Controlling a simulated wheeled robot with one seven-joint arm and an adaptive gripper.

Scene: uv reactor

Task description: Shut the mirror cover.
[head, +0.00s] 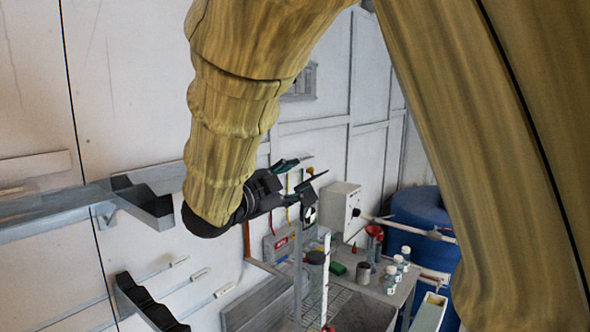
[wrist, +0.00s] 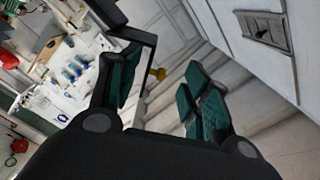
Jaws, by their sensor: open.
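My gripper (head: 316,168) reaches out in the middle of the head view, with its green-padded fingers spread and nothing between them. In the wrist view my gripper (wrist: 158,85) also shows open and empty. I cannot pick out the mirror cover with certainty in either view. A dark angled bar with a pale upright (wrist: 148,75) stands just behind the left finger in the wrist view; I cannot tell whether it belongs to the cover.
A bench with white-capped bottles (head: 391,278), a grey cup (head: 363,272) and a red funnel (head: 374,232) lies beyond my gripper. A white box (head: 340,207) and a blue barrel (head: 425,235) stand behind. Dark brackets (head: 145,205) jut from the left wall. A grey wall panel (wrist: 264,29) is at upper right.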

